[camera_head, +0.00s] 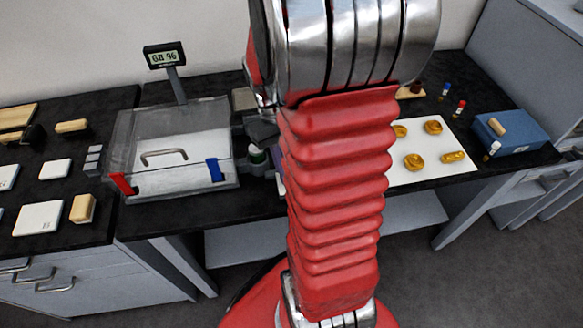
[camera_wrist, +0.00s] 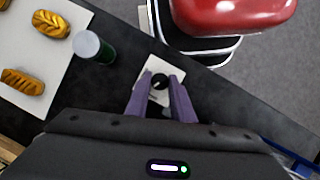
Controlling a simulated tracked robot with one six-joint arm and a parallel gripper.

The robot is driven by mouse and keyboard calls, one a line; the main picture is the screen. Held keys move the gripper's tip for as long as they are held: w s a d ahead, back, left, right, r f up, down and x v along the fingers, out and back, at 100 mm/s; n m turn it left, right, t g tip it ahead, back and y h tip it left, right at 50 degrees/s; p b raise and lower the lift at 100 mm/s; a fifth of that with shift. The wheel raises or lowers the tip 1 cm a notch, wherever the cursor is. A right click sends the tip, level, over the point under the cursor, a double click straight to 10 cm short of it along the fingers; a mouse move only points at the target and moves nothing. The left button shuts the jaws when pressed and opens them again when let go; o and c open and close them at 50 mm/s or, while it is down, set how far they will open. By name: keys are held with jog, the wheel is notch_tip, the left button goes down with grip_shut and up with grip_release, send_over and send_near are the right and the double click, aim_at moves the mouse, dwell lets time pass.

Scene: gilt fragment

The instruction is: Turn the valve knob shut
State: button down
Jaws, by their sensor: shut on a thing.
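The valve knob (camera_wrist: 160,80) is a small dark round knob on a white plate (camera_wrist: 151,70), seen in the wrist view. My gripper (camera_wrist: 162,84) has two purple fingers, one on each side of the knob, shut on it. The turn position of the knob cannot be told. In the head view my red arm hides the knob and most of the gripper.
A green jar with a pale lid (camera_wrist: 88,44) stands close by on the black bench. A white mat (camera_head: 455,143) with several gold pieces lies to the right in the head view. A clear-walled case (camera_head: 172,140) with a handle stands left. A blue box (camera_head: 511,133) stands far right.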

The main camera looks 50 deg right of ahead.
jog(key=n+h, duration=0.1)
jog(key=n, duration=0.1)
jog(key=n+h, duration=0.1)
jog(key=n, duration=0.2)
jog(key=shift+s+a, duration=0.15)
jog(key=shift+a, duration=0.05)
dwell(0.4)
jog(key=c, duration=1.5)
grip_release()
jog(key=shift+c, duration=0.2)
jog(key=shift+w+r, duration=0.35)
jog(key=shift+r, duration=0.05)
jog(key=v, duration=1.2)
jog(key=shift+w+r, duration=0.15)
jog(key=shift+r, duration=0.2)
jog(key=shift+a, duration=0.15)
